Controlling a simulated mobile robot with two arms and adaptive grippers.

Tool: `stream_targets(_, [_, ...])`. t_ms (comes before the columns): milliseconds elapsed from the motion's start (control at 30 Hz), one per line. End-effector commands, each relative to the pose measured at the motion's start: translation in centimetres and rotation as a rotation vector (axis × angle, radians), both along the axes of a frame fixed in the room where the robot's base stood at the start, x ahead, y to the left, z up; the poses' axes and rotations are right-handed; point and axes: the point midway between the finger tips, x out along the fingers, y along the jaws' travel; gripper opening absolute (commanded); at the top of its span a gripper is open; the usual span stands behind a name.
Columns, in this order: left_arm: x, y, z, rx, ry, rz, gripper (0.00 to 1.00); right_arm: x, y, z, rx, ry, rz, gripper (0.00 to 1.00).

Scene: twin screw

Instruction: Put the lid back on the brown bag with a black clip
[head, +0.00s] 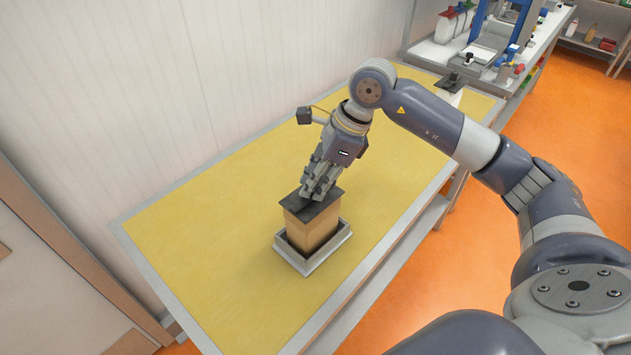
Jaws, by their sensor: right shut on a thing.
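The brown bag (312,230) stands upright in a shallow grey tray (321,263) on the yellow table. A flat dark lid (326,206) lies across the top of the bag and juts a little past its sides. My right gripper (318,191) points down onto the lid and is shut on its top part; the fingers hide that part. I cannot tell whether the lid is fully seated on the bag. My left gripper is not in view.
The yellow table (215,265) is clear around the tray. At its far end stands a white item with a dark top (451,83). Beyond is a bench with white bags (447,27) and blue equipment. A white wall (130,90) runs along the left.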

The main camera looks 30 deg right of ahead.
Motion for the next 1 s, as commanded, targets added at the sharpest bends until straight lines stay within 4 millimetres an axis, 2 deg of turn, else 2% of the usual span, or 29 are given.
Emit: stream_targets(1000, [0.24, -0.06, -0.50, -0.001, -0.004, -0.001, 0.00, -0.08, 0.02, 0.04, 0.000, 0.001, 0.000, 0.00])
